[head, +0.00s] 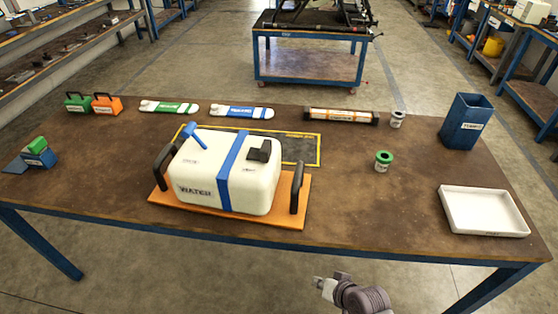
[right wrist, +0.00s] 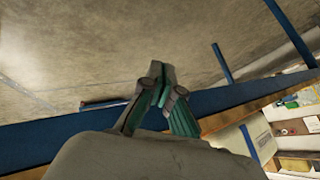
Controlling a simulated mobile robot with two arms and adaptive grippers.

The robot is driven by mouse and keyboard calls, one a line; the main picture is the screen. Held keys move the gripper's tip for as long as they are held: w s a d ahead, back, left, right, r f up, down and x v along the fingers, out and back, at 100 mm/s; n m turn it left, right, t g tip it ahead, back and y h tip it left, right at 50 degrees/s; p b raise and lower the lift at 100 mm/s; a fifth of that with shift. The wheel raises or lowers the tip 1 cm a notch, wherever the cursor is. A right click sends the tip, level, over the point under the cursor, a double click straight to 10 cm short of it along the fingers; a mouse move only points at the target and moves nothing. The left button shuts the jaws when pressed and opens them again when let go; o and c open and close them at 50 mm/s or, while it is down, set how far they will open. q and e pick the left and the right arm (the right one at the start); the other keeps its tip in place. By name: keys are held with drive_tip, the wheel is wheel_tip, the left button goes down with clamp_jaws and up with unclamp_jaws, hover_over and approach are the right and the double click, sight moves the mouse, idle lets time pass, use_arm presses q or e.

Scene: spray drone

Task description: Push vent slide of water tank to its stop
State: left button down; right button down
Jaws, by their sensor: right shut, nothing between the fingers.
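The white water tank (head: 195,185) stands on an orange base (head: 225,216) with black upright handles at both ends, left of the table's middle. A blue strap (head: 233,170) runs over it. A blue lever-like part (head: 195,136) and a small black block (head: 260,152) sit on its top. I cannot tell which of these, if either, is the vent slide. My right gripper (head: 320,284) is below the table's front edge, apart from the tank. In the right wrist view its fingers (right wrist: 158,72) are shut and empty. My left gripper is not in view.
A yellow-outlined dark mat (head: 302,150) lies behind the tank. The tabletop between tank and tray is largely clear. The blue-framed front edge (head: 400,256) lies between gripper and tank.

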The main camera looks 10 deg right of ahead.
wheel_tip(320, 180, up, 5)
drive_tip(key=w+a+t, duration=0.1)
drive_tip(key=w, duration=0.1)
drive_tip(key=m+t+y+b, duration=0.1)
drive_tip(key=m+t+y, duration=0.3)
drive_tip(key=m+t, duration=0.5)
approach(271, 148)
drive_tip(key=s+d+r+g, duration=0.1)
drive_tip(key=s+d, duration=0.3)
drive_tip(key=d, duration=0.1)
drive_tip(key=shift+m, duration=0.4)
drive_tip(key=x, duration=0.4)
drive_tip(key=a+p+x, duration=0.1)
drive_tip(key=x, duration=0.3)
drive_tip(key=s+a+p+x, duration=0.1)
drive_tip(key=x, duration=0.2)
drive_tip(key=shift+w+a+f, duration=0.15)
drive_tip(key=shift+w+a, duration=0.15)
drive_tip(key=shift+w, duration=0.1)
drive_tip(key=shift+a+f, duration=0.1)
